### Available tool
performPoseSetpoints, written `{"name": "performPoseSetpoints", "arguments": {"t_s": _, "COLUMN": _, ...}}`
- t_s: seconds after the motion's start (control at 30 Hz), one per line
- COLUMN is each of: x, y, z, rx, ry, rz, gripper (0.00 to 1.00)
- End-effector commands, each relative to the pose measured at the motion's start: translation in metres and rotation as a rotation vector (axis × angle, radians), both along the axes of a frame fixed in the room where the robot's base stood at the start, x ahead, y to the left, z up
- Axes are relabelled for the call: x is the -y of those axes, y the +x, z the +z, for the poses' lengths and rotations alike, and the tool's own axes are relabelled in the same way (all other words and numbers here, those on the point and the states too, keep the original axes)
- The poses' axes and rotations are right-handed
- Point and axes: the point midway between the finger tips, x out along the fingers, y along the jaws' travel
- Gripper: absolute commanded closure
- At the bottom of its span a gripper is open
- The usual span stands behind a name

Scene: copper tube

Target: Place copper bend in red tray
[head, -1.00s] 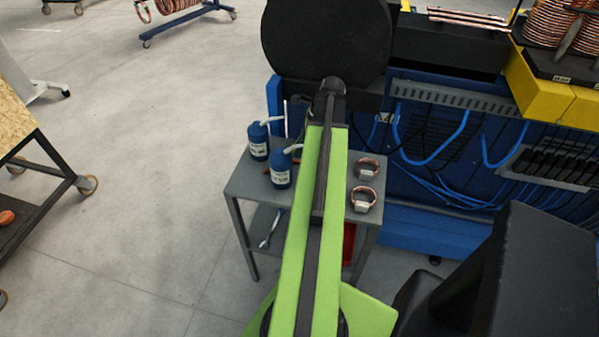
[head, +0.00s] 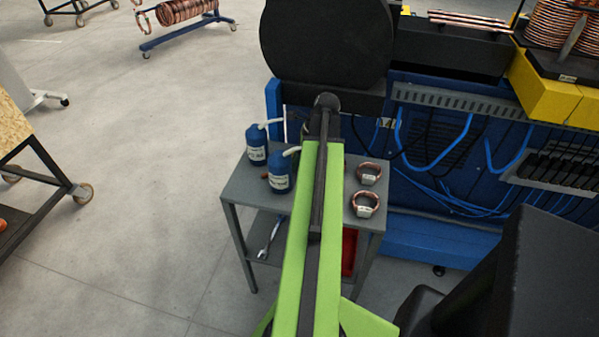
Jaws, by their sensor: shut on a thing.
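My green and black arm (head: 322,210) reaches forward over the small grey table, its black far joint (head: 327,102) in front of the dark machine. My gripper is not visible; the arm hides whatever lies beyond that joint. I cannot make out a copper bend held by it. A red object (head: 348,252), perhaps the red tray, shows in part under the table top, right of my arm; the arm and table hide the rest.
The grey table (head: 245,190) carries two blue bottles (head: 257,150) (head: 279,177) at left and two tagged copper rings (head: 368,174) (head: 365,204) at right. A wrench (head: 268,240) lies on its lower shelf. A blue machine base (head: 430,235) blocks the right; the left floor is open.

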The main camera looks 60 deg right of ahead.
Motion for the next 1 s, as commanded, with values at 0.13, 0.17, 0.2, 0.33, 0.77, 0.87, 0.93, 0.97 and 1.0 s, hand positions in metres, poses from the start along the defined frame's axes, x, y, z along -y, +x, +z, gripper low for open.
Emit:
{"name": "performPoseSetpoints", "arguments": {"t_s": 0.13, "x": 0.0, "y": 0.0, "z": 0.0, "rx": 0.0, "ry": 0.0, "rz": 0.0, "gripper": 1.0}}
{"name": "performPoseSetpoints", "arguments": {"t_s": 0.17, "x": 0.0, "y": 0.0, "z": 0.0, "rx": 0.0, "ry": 0.0, "rz": 0.0, "gripper": 1.0}}
{"name": "performPoseSetpoints", "arguments": {"t_s": 0.2, "x": 0.0, "y": 0.0, "z": 0.0, "rx": 0.0, "ry": 0.0, "rz": 0.001, "gripper": 1.0}}
{"name": "performPoseSetpoints", "arguments": {"t_s": 0.33, "x": 0.0, "y": 0.0, "z": 0.003, "rx": 0.0, "ry": 0.0, "rz": 0.001, "gripper": 1.0}}
{"name": "performPoseSetpoints", "arguments": {"t_s": 0.77, "x": 0.0, "y": 0.001, "z": 0.065, "rx": 0.0, "ry": 0.001, "rz": 0.001, "gripper": 1.0}}
{"name": "performPoseSetpoints", "arguments": {"t_s": 0.87, "x": -0.001, "y": 0.001, "z": 0.093, "rx": 0.0, "ry": 0.0, "rz": 0.002, "gripper": 1.0}}
{"name": "performPoseSetpoints", "arguments": {"t_s": 0.93, "x": -0.001, "y": 0.001, "z": 0.116, "rx": 0.0, "ry": 0.0, "rz": 0.002, "gripper": 1.0}}
{"name": "performPoseSetpoints", "arguments": {"t_s": 0.97, "x": -0.001, "y": 0.001, "z": 0.125, "rx": 0.0, "ry": 0.0, "rz": 0.002, "gripper": 1.0}}
{"name": "performPoseSetpoints", "arguments": {"t_s": 1.0, "x": -0.001, "y": 0.001, "z": 0.138, "rx": 0.0, "ry": 0.0, "rz": 0.002, "gripper": 1.0}}
